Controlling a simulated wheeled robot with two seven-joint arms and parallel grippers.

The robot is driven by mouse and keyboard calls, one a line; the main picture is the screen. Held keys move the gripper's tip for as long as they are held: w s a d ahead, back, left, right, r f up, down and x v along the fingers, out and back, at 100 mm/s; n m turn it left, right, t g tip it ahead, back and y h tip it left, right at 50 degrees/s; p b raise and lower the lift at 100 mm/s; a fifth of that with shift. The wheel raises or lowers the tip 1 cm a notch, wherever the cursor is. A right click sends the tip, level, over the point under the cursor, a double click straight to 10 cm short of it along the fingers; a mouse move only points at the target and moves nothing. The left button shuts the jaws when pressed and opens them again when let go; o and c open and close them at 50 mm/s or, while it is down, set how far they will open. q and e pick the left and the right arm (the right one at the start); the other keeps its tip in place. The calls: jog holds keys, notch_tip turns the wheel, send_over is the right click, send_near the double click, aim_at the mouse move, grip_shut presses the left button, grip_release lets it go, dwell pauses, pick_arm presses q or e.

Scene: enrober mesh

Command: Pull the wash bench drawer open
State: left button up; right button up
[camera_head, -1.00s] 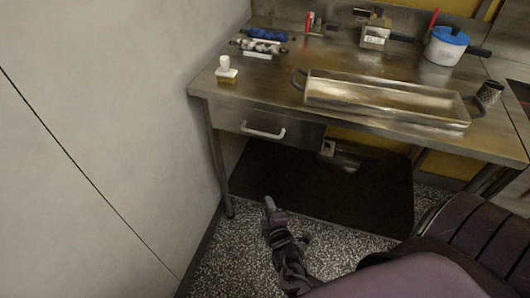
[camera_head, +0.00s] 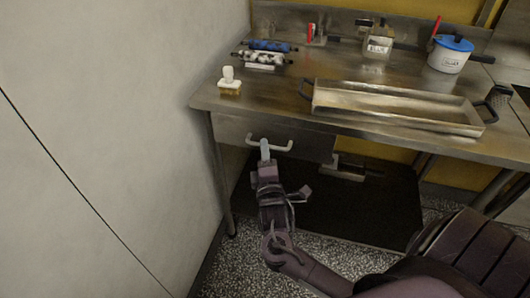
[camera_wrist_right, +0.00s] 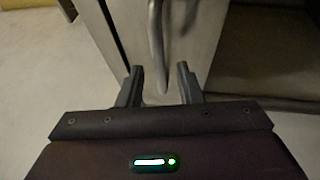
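The wash bench drawer (camera_head: 312,147) is a steel front under the left part of the bench top and looks shut. Its pale bar handle (camera_head: 283,147) shows in the head view. My right gripper (camera_head: 265,148) reaches up to the handle from below and covers part of it. In the right wrist view, the two dark fingers of my right gripper (camera_wrist_right: 160,84) stand apart. The handle (camera_wrist_right: 155,40) runs into the gap between them; I cannot tell whether either finger touches it. My left gripper is not in view.
On the steel bench top (camera_head: 225,99) are a long tray (camera_head: 395,105), a blue-lidded pot (camera_head: 451,54), a small white-handled brush (camera_head: 229,79) and rollers (camera_head: 262,57). A wall (camera_head: 110,120) stands close on the left.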

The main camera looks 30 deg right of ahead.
jog(key=shift+w, duration=0.1)
grip_shut()
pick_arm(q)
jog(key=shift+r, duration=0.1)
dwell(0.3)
